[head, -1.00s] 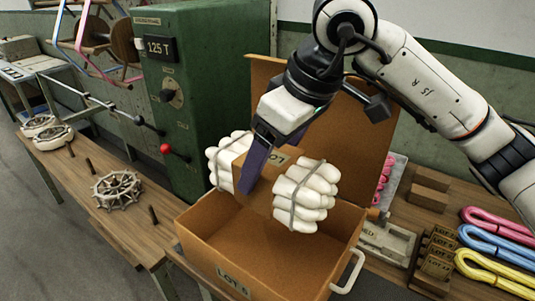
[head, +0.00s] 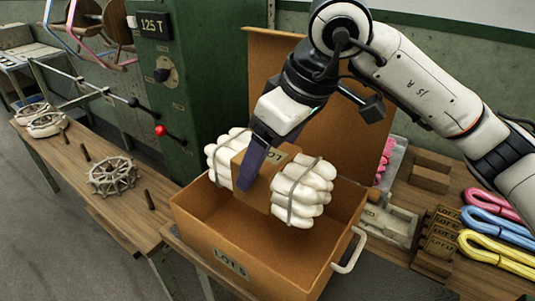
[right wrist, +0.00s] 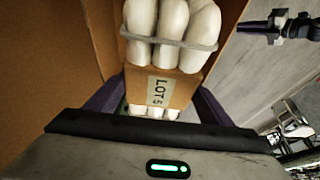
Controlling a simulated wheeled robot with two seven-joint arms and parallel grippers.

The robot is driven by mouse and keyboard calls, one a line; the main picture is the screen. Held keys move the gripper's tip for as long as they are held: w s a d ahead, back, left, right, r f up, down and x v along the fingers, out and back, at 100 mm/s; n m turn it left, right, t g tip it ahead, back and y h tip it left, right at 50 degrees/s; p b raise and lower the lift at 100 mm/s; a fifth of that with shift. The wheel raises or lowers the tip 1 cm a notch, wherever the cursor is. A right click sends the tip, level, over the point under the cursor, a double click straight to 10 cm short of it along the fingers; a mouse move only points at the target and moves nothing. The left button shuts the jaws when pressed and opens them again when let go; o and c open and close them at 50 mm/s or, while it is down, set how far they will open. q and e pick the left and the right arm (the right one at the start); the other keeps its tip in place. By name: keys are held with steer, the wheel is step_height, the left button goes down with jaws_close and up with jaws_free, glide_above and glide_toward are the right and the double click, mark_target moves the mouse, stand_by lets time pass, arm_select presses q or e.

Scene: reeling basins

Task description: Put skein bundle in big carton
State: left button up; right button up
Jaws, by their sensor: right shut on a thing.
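The skein bundle (head: 302,190) is white hanks tied with grey cord on both sides of a brown block with a LOT label. My right gripper (head: 247,172) is shut on its brown middle, from above; its purple fingers flank the block in the right wrist view (right wrist: 158,105). The big carton (head: 235,262), brown and marked LOT 5, stands with its lid up at the back. The bundle is over the carton's open top, its lower part seeming near rim height. A dark and purple part at the upper right of the right wrist view looks like my left gripper (right wrist: 275,25).
A green machine (head: 210,80) with a red-knobbed lever (head: 160,130) stands behind left. A bench (head: 75,160) with spoked wheels is at left. Pink, blue and yellow skeins (head: 495,258) and LOT blocks (head: 437,245) lie at right. The visible carton floor is empty.

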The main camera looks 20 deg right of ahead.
steer(key=shift+f+b, duration=0.35)
steer(key=shift+f, duration=0.3)
steer(key=shift+f+b, duration=0.55)
steer(key=shift+f, duration=0.35)
steer(key=shift+f+b, duration=0.6)
steer(key=shift+f, duration=0.4)
steer(key=shift+f+b, duration=0.65)
steer(key=shift+f, duration=0.5)
steer(key=shift+f+b, duration=2.35)
steer(key=shift+f, duration=0.4)
arm_select(q)
step_height(320, 180, down, 7)
steer(key=d+b, duration=0.1)
steer(key=shift+w+d+r, duration=0.15)
steer(key=shift+w+d, duration=0.05)
steer(key=shift+d, duration=0.15)
arm_select(e)
steer(key=shift+f, duration=0.5)
